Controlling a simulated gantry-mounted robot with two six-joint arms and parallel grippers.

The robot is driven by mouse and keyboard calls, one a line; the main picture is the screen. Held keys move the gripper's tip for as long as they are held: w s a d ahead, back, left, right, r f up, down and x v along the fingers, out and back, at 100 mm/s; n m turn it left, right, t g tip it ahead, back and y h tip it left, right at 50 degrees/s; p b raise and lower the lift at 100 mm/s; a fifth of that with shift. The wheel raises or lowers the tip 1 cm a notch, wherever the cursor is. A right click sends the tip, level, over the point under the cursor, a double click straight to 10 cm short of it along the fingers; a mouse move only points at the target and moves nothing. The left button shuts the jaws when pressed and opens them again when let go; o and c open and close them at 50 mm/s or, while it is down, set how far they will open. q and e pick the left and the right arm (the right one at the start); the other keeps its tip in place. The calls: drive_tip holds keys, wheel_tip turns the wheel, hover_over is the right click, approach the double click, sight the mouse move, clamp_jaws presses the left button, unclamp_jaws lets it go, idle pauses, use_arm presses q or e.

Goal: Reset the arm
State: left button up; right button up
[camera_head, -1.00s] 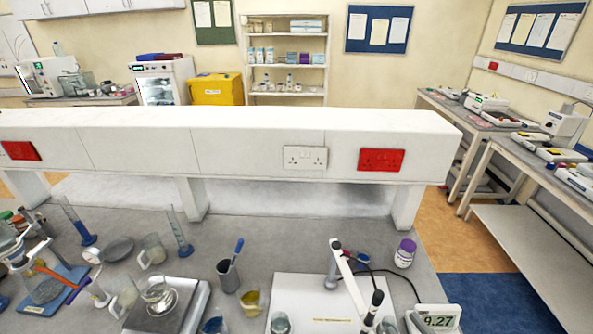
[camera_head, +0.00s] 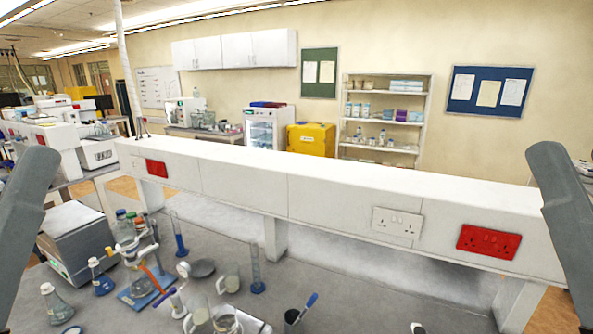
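Two grey arm links of mine show, one at the left edge and one at the right edge of the head view. Both run upward along the picture's sides, apart from the bench items. Neither gripper is in the picture, so I cannot see their fingers or whether they hold anything.
The grey bench (camera_head: 330,290) carries glassware, including tall cylinders with blue bases (camera_head: 257,270), a conical flask (camera_head: 55,302) and a beaker holding a blue pen (camera_head: 294,320). A long white raised shelf with sockets (camera_head: 330,205) crosses behind them. A grey box instrument (camera_head: 78,245) stands left.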

wheel_tip(320, 180, up, 18)
drive_tip(key=p, duration=1.5)
drive_tip(key=shift+r+y+p, duration=0.15)
drive_tip(key=shift+y+p, duration=0.15)
